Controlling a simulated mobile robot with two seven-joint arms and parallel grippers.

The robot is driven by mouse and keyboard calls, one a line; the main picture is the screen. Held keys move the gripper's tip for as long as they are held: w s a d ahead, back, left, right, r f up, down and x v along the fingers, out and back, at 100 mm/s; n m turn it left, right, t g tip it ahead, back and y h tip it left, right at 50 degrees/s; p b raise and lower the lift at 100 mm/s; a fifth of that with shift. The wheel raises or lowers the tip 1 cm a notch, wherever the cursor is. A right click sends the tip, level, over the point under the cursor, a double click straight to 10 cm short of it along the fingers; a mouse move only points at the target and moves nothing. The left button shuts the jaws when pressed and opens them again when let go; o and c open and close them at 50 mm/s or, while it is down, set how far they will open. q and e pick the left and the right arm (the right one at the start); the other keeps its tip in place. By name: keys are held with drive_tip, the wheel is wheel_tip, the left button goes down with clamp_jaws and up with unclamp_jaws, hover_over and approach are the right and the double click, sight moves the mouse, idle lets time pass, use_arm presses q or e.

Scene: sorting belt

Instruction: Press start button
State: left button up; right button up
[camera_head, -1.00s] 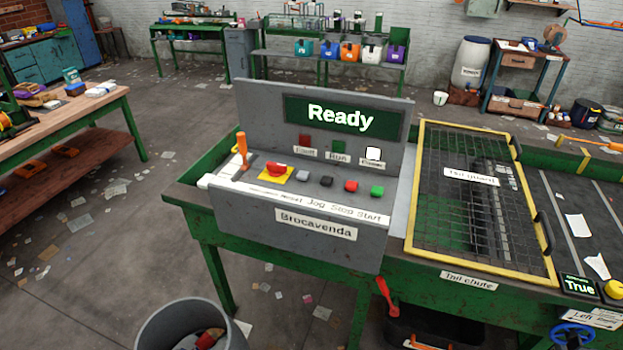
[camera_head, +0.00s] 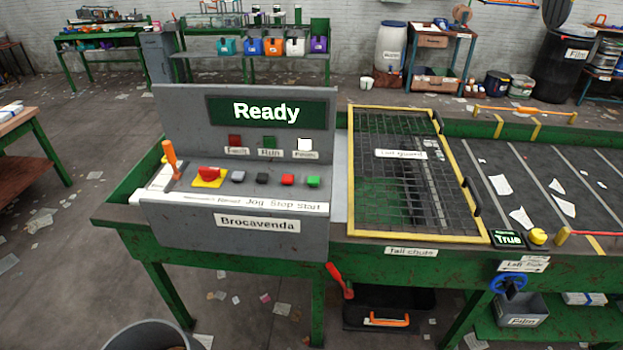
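The grey control panel (camera_head: 180,232) stands on the left end of the green belt table. Its screen (camera_head: 266,111) reads "Ready". The green start button (camera_head: 313,182) is at the right end of the button row, above the "Start" label. The red stop button (camera_head: 287,180) is just left of it, then a black button (camera_head: 262,179) and a grey button (camera_head: 237,177). A red knob on a yellow plate (camera_head: 208,177) and an orange lever (camera_head: 171,160) are further left. Neither of my grippers shows in the head view.
A yellow-framed mesh guard (camera_head: 405,238) lies right of the panel, with the belt (camera_head: 540,185) beyond it. A red-handled lever (camera_head: 338,279) sticks out below the table's front edge. A grey bin (camera_head: 150,338) stands on the floor at the front left. Open floor lies left of the table.

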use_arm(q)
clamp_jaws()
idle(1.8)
